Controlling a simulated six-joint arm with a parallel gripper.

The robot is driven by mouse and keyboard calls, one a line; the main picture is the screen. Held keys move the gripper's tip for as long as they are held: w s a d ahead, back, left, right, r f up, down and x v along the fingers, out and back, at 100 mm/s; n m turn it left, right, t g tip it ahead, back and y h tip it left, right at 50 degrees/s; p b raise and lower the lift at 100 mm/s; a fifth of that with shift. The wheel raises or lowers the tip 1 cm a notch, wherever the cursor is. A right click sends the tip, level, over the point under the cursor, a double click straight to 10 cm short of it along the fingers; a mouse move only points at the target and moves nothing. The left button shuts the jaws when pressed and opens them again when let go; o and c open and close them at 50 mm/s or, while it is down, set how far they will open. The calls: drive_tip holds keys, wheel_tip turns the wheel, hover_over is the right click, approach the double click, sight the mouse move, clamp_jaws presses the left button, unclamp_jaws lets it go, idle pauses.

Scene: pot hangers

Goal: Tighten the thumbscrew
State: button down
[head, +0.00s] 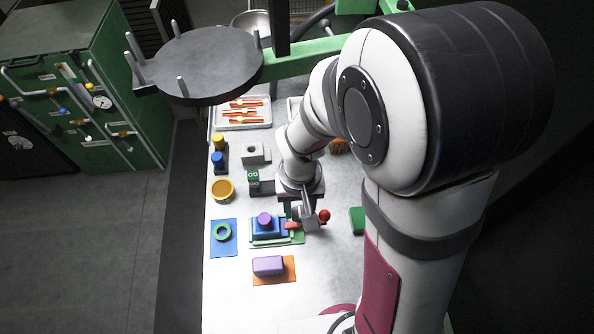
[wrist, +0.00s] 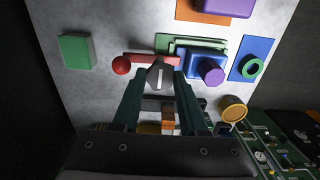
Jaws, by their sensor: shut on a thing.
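My gripper (wrist: 158,84) points down with its fingers closed on a grey faceted piece (wrist: 160,75), which looks like the thumbscrew's head. In the head view my gripper (head: 304,208) is over the right end of the fixture, and the grey piece (head: 309,223) shows below it. A red bar (wrist: 140,57) with a red ball (wrist: 121,65) at its end lies beside the piece. The fixture has a green base (head: 257,242), a blue block (head: 260,232) and a purple cylinder (head: 264,219) on top. The screw's shank and seat are hidden.
A green block (head: 357,219) stands right of the fixture. A blue mat (head: 229,250) with a green ring (head: 223,232) lies left. A purple block (head: 267,266) sits on an orange mat (head: 289,267) in front. A yellow round container (head: 222,191) and small stands are behind.

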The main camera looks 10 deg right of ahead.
sight(299, 212)
drive_tip(key=shift+m, duration=0.8)
drive_tip(key=shift+c, duration=2.2)
unclamp_jaws()
wheel_tip(299, 212, up, 16)
drive_tip(key=shift+f, duration=0.1)
